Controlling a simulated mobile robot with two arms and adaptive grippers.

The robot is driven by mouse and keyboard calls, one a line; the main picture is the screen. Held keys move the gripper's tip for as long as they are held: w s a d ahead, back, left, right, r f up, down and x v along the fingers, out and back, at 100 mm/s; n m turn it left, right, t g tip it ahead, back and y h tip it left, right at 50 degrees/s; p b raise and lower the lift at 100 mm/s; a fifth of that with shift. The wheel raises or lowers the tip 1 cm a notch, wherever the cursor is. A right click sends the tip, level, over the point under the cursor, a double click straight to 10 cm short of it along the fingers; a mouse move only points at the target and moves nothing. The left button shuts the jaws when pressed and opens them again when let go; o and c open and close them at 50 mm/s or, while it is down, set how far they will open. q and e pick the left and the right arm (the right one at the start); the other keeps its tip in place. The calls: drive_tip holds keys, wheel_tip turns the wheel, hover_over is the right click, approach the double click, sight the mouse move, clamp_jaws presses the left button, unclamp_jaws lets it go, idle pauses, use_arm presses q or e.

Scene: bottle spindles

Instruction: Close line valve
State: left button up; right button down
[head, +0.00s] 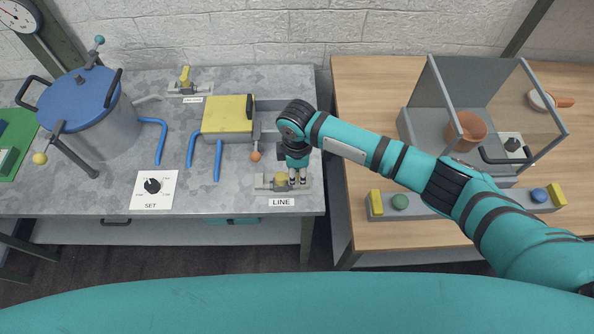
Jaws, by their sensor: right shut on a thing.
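The line valve (265,184) sits on the front right part of the grey table, behind a white label reading LINE (281,202). It has a yellow part on a metal body. My right gripper (297,180) points down at the right side of the valve and is shut on its handle. The gripper and wrist hide much of the handle, so its angle cannot be told. My left gripper is not in view.
A blue-lidded pot (90,105) with blue pipes stands left. A yellow-topped box (226,117) is behind the valve. A second yellow valve (187,82) is at the back. A SET dial (153,187) lies front left. A wooden table (365,90) holds a clear-walled station.

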drive_tip(key=shift+w, duration=0.1)
drive_tip(key=n, duration=0.2)
drive_tip(key=w+n+b, duration=0.1)
drive_tip(key=shift+w+a+n, duration=0.2)
drive_tip(key=shift+n, duration=0.2)
drive_tip(key=n, duration=0.1)
drive_tip(key=w+n+b, duration=0.1)
drive_tip(key=n, duration=0.1)
drive_tip(key=a+n, duration=0.1)
drive_tip(key=shift+w+n+b, duration=0.25)
drive_tip(key=shift+n+b, duration=0.05)
drive_tip(key=shift+b, duration=0.05)
drive_tip(key=n, duration=0.1)
drive_tip(key=w+a+n+b, duration=0.1)
drive_tip(key=n, duration=0.1)
drive_tip(key=shift+n+b, duration=0.3)
drive_tip(key=shift+w+a+r+n+b, duration=0.1)
drive_tip(key=shift+a+n+b, duration=0.35)
drive_tip(key=shift+n, duration=0.6)
drive_tip(key=shift+w+a+n+b, duration=0.1)
drive_tip(key=shift+a+n+b, duration=0.3)
drive_tip(key=shift+n, duration=0.65)
drive_tip(key=c, duration=1.2)
unclamp_jaws()
drive_tip(key=shift+s, duration=0.1)
drive_tip(key=shift+o, duration=0.2)
